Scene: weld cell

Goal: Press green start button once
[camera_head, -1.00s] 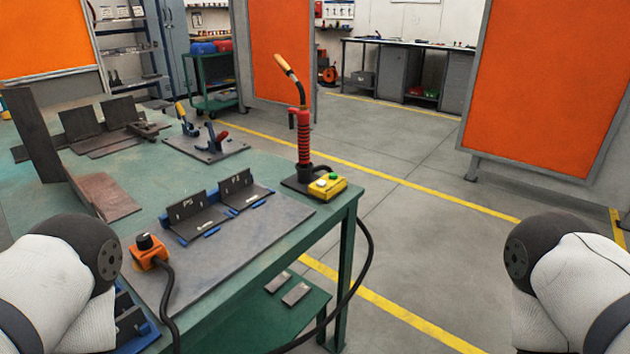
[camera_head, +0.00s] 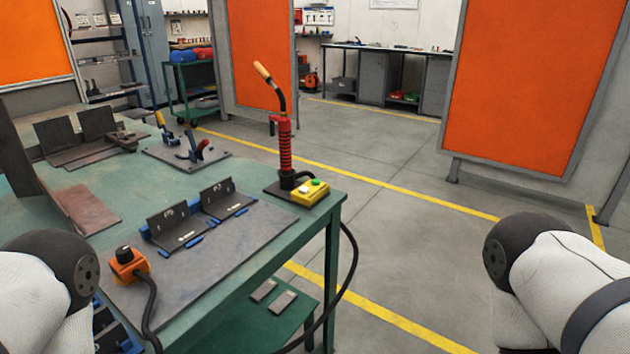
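The green start button (camera_head: 315,183) sits on top of a small yellow control box (camera_head: 311,194), beside a white button (camera_head: 304,188). The box is at the right corner of the green table, at the foot of a red upright stand (camera_head: 285,145) that holds a welding torch (camera_head: 268,82). My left arm shows at the lower left and my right arm at the lower right, both well apart from the box. Neither gripper is in view.
The green table (camera_head: 255,275) bears angled plates (camera_head: 175,228), an orange knob box (camera_head: 128,264) with a black cable, and clamps (camera_head: 195,147). The cable hangs off the table's right side. Open grey floor (camera_head: 400,250) lies to the right, before orange screens (camera_head: 515,80).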

